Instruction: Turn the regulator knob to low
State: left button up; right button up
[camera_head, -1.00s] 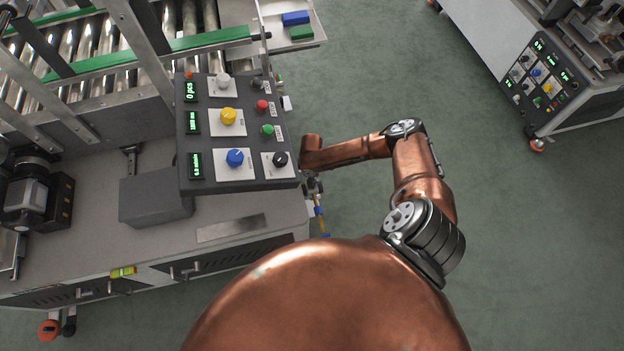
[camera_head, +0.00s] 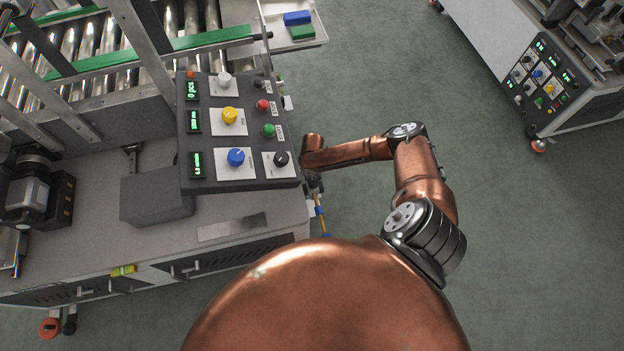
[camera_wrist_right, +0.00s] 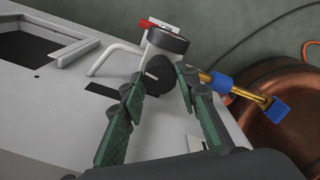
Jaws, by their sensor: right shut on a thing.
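The regulator knob (camera_wrist_right: 157,74) is dark and round, with a small pale mark, and sits on the underside of a grey regulator body with a round grey gauge (camera_wrist_right: 167,40). My right gripper (camera_wrist_right: 159,86) is shut on the knob, with one green-padded finger on each side of it in the right wrist view. In the head view my right gripper (camera_head: 314,183) is small and partly hidden at the right side of the machine, below the control panel. The knob's setting cannot be read. My left gripper is not in view.
A brass pipe with blue fittings (camera_wrist_right: 245,91) stands close right of the gripper, and a bent pale pipe (camera_wrist_right: 112,56) is on its left. The control panel (camera_head: 237,130) with coloured knobs is above and left of my arm. Open floor (camera_head: 520,230) lies to the right.

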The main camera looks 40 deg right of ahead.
aim_at(312, 181)
jog(key=shift+n, duration=0.8)
jog(key=o, duration=1.2)
jog(key=shift+c, duration=0.2)
notch_tip(312, 181, up, 12)
jog(key=shift+a, duration=0.1)
